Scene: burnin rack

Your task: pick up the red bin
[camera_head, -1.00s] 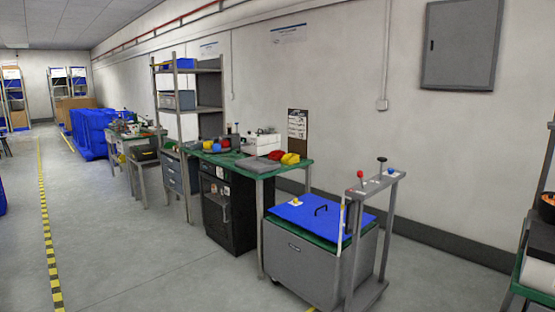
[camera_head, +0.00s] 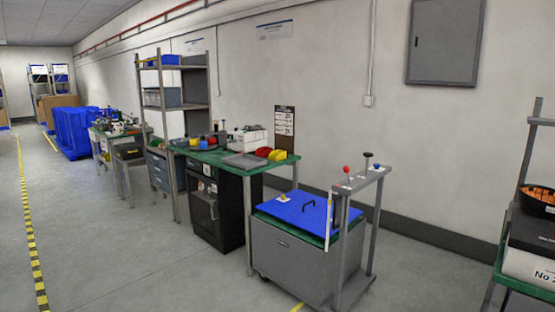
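A small red bin (camera_head: 263,152) sits on the green-topped workbench (camera_head: 225,163) near its right end, beside yellow bins (camera_head: 281,155). It is small at this distance. Neither of my grippers shows in the head view, so I cannot see their state.
A grey cart with a blue lid (camera_head: 296,208) and a post frame with knobs (camera_head: 352,182) stands right of the bench. A shelf rack (camera_head: 181,95) stands behind left. A green-edged table (camera_head: 521,282) is at the right edge. The floor at left (camera_head: 110,250) is clear.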

